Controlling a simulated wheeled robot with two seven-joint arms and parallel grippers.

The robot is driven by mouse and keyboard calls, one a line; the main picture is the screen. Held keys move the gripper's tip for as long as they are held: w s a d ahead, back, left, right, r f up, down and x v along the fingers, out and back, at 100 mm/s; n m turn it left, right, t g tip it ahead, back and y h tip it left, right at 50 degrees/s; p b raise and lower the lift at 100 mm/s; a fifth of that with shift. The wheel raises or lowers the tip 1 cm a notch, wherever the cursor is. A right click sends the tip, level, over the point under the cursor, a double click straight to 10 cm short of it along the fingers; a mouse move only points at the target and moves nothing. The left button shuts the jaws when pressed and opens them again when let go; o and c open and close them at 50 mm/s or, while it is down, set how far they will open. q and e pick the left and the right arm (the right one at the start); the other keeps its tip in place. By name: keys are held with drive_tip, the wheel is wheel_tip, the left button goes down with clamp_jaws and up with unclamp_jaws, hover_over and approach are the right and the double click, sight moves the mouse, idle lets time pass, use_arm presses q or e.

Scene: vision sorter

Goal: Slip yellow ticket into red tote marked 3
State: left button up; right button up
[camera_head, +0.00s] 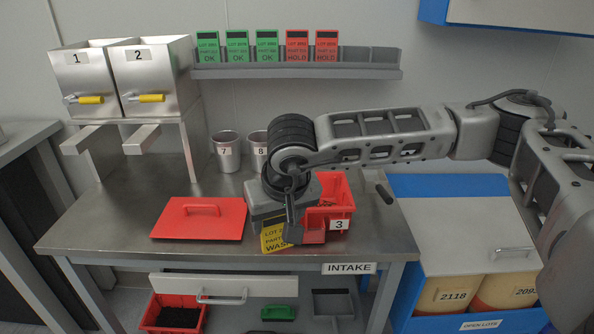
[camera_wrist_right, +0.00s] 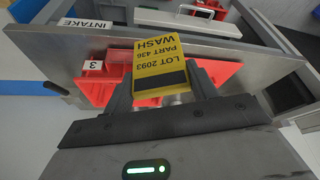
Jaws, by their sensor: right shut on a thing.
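The yellow ticket (camera_head: 273,238), printed LOT 2093, PART 436, WASH, is held in my right gripper (camera_head: 291,222). In the right wrist view the ticket (camera_wrist_right: 160,68) sits between the two fingers, which are shut on it. The open red tote marked 3 (camera_head: 344,192) stands on the steel bench. The ticket is at the tote's left front side, outside it as far as I can see. The tote (camera_wrist_right: 96,88) also shows beside the ticket in the right wrist view. My gripper hides the tote's left part. My left gripper is not in view.
A red lid with a handle (camera_head: 192,226) lies on the bench to the left. Cups 7 (camera_head: 227,155) and 8 (camera_head: 257,150) stand behind. Steel hoppers 1 and 2 stand back left. A wall rack (camera_head: 298,73) holds green and red tickets. The bench's front edge is close.

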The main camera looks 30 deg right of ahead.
drive_tip(key=w+d+r+m+h+b, duration=0.15)
drive_tip(key=w+d+m+b, duration=0.35)
drive_tip(key=w+d, duration=0.55)
use_arm(q)
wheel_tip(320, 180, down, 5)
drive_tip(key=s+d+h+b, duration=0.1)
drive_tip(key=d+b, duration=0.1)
drive_tip(key=b, duration=0.4)
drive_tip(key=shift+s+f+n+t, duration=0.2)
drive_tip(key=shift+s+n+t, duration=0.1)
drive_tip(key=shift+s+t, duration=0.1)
use_arm(e)
wheel_tip(320, 180, down, 8)
drive_tip(key=s+d, duration=0.1)
drive_tip(key=s, duration=0.1)
drive_tip(key=shift+d+g, duration=0.35)
drive_tip(key=shift+g, duration=0.05)
use_arm(q)
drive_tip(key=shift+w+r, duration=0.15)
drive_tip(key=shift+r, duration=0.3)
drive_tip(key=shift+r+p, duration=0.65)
drive_tip(key=shift+p, duration=0.15)
use_arm(e)
drive_tip(key=shift+s+a+f+g, duration=0.15)
drive_tip(key=shift+s+a+g, duration=0.1)
drive_tip(key=shift+g, duration=0.25)
